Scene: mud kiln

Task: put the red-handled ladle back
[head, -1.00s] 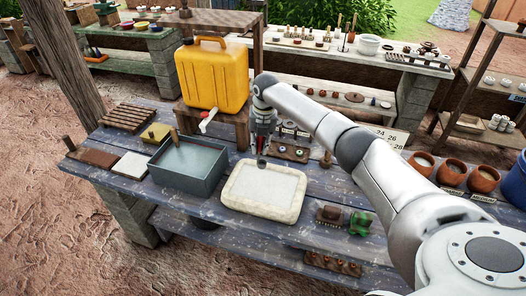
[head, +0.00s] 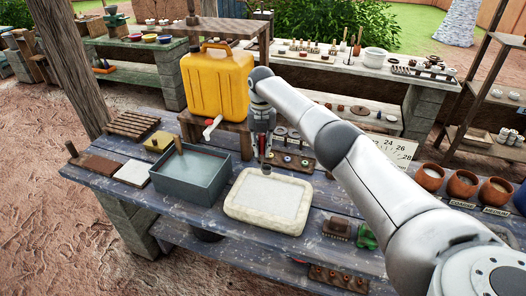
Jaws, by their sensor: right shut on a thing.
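My right gripper (head: 263,143) hangs pointing down over the table, behind the far rim of the pale stone basin (head: 232,206). It is shut on a small, slim thing that I take to be the ladle (head: 267,167); its dark lower end shows just below the jaws. Directly right of the gripper is a low wooden rack (head: 307,166) with several small coloured round spots. I cannot tell whether the ladle's lower end touches anything. My left gripper is not in view.
A yellow jerrycan (head: 214,82) with a tap stands on a wooden stand behind left. A grey water bin (head: 190,172) is left of the basin. A brown block and a green object (head: 366,236) lie right. Clay pots (head: 430,177) stand far right.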

